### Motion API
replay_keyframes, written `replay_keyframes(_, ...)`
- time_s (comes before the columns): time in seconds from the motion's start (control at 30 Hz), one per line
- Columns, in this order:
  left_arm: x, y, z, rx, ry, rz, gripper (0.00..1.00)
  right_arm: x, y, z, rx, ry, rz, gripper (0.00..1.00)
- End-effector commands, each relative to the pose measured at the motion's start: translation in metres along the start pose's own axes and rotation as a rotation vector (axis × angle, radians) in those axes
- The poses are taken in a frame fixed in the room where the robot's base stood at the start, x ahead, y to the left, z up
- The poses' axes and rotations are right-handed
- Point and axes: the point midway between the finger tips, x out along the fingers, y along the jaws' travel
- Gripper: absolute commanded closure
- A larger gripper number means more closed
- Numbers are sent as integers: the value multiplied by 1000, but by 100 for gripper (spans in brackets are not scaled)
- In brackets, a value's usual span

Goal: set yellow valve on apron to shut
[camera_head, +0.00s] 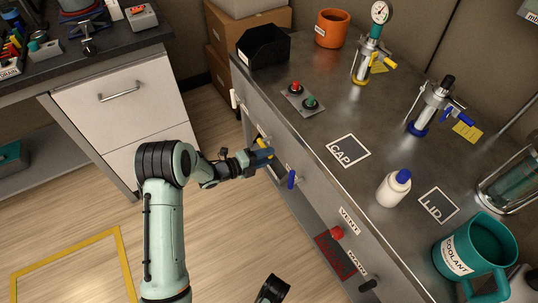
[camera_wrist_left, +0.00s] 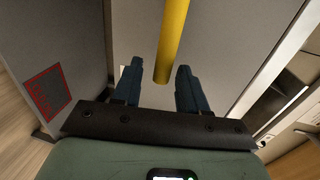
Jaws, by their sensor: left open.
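The yellow valve handle (camera_head: 263,142) is on the front apron of the dark metal bench, mostly covered by my left gripper in the head view. My left gripper (camera_head: 267,156) is right at the handle. In the left wrist view, the handle is a yellow bar (camera_wrist_left: 172,45) coming down between the two blue fingers of my left gripper (camera_wrist_left: 160,82). The fingers are open, with a gap visible on both sides of the bar. The valve's body and label are hidden from the head camera. My right gripper's fingers do not show.
On the same apron, a blue valve handle (camera_head: 291,179), a red knob (camera_head: 337,233) and a black knob (camera_head: 368,285) sit to the right. A white lever (camera_head: 236,98) is to the left. A white bottle (camera_head: 391,190) and a teal coolant mug (camera_head: 470,255) stand on the bench.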

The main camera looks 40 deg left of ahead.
Motion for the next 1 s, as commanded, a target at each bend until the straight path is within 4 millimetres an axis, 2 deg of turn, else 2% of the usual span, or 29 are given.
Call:
replay_keyframes(0.3,-74,-2,1,0,-4,2,58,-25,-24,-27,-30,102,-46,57)
replay_keyframes(0.5,-105,-1,1,2,-4,1,58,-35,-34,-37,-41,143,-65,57)
replay_keyframes(0.7,-117,-1,0,1,-1,0,58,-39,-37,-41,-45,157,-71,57)
replay_keyframes(1.0,-117,0,0,1,-1,0,58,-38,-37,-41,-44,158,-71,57)
